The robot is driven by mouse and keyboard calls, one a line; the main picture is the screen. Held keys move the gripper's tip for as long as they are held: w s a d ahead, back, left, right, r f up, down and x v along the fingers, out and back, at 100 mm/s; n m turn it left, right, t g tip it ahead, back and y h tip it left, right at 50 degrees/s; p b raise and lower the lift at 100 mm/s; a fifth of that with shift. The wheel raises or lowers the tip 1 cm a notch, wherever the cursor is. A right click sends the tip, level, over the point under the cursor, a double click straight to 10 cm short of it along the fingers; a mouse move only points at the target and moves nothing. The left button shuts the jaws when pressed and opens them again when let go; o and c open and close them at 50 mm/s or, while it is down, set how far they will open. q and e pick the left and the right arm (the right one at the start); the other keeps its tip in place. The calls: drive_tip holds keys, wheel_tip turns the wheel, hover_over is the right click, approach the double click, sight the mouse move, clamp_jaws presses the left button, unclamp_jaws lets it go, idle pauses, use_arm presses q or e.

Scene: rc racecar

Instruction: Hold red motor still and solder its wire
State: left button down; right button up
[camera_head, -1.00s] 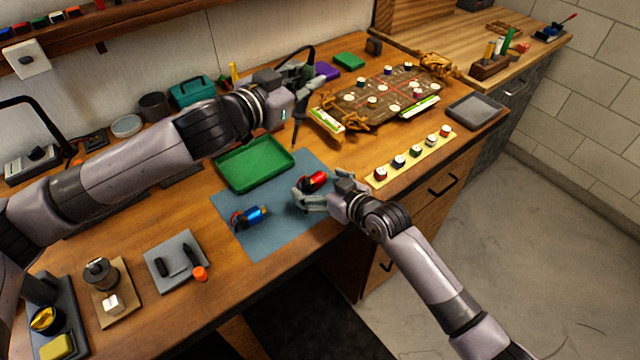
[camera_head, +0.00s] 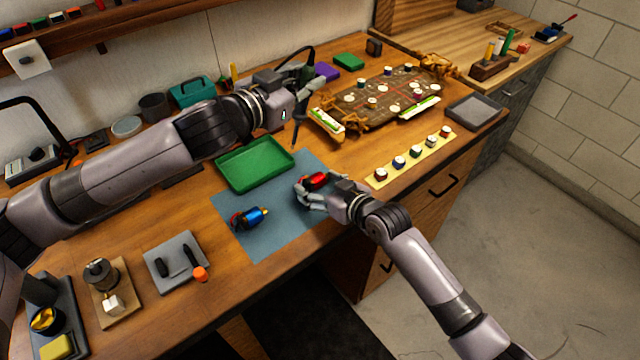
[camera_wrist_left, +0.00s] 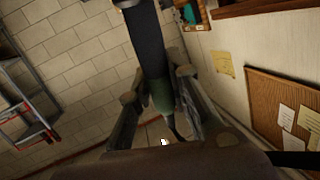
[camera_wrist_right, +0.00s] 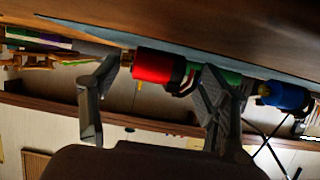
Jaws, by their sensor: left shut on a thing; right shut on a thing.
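The red motor (camera_head: 317,179) is at the right side of the blue-grey mat (camera_head: 283,236). My right gripper (camera_head: 312,192) is shut around it. In the right wrist view the red motor (camera_wrist_right: 155,66) lies between the two fingers, with its dark end and wire toward the right finger. My left gripper (camera_head: 303,86) is shut on a soldering iron, held up behind the mat with its dark tip (camera_head: 296,136) pointing down, apart from the motor. In the left wrist view the iron's dark and green handle (camera_wrist_left: 158,90) sits between the fingers.
A blue motor (camera_head: 251,217) lies on the mat's left part. An empty green tray (camera_head: 254,183) is behind it. A yellow strip (camera_head: 412,160) with several small pots lies at right. A cluttered brown board (camera_head: 385,96) is farther back. The mat's front is clear.

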drive_tip(key=o, duration=1.4)
drive_tip(key=shift+c, duration=0.2)
drive_tip(key=v, duration=1.2)
drive_tip(key=shift+s+f, duration=0.1)
drive_tip(key=shift+f, duration=0.05)
drive_tip(key=shift+d, duration=0.1)
